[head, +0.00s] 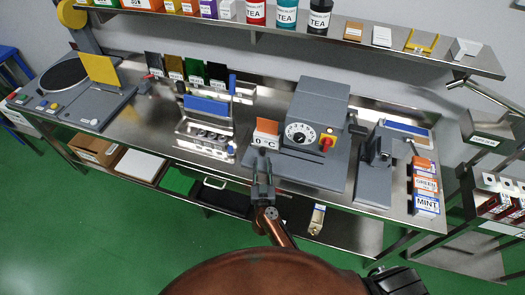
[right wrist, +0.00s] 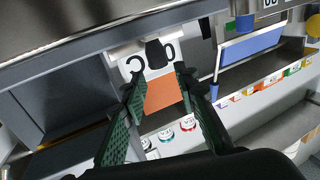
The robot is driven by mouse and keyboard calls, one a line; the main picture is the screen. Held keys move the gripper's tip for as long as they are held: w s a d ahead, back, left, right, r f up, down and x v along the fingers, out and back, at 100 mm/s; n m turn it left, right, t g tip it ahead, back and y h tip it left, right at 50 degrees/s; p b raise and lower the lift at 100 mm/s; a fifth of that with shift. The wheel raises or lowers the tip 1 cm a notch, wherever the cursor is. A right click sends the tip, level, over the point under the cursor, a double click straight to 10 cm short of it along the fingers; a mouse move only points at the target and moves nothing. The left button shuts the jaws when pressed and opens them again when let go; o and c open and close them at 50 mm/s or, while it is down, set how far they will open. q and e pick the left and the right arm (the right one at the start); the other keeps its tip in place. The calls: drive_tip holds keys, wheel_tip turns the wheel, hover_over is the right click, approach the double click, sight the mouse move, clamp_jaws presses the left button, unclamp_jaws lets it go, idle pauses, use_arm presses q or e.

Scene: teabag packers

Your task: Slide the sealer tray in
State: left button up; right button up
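The sealer (head: 318,120), a grey machine with a white dial and a red-and-yellow switch, stands on the bench. A small white piece with an orange panel (head: 266,127) is at its left side; I take it for the sealer tray, but cannot be sure. In the right wrist view its orange panel (right wrist: 162,93) and a black knob (right wrist: 155,53) show between the fingers. My right gripper (head: 262,158) is just in front of it. The fingers (right wrist: 160,85) are apart, and I see no clear contact with the knob. My left gripper is not in view.
A metal rack with a blue panel (head: 207,105) stands left of the sealer. A grey press (head: 375,165) and tea boxes (head: 426,188) stand to the right. A shelf (head: 360,45) with tea tins runs above the bench. The bench's front edge lies beneath my right arm.

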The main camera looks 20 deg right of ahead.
sight(263, 153)
drive_tip(key=shift+w+d+f, duration=0.1)
drive_tip(key=shift+w+f, duration=0.15)
drive_tip(key=b+x, duration=0.1)
drive_tip(key=x, duration=0.6)
drive_tip(key=shift+w+d, duration=0.1)
drive_tip(key=shift+d, duration=0.05)
drive_tip(key=shift+c, duration=0.6)
clamp_jaws()
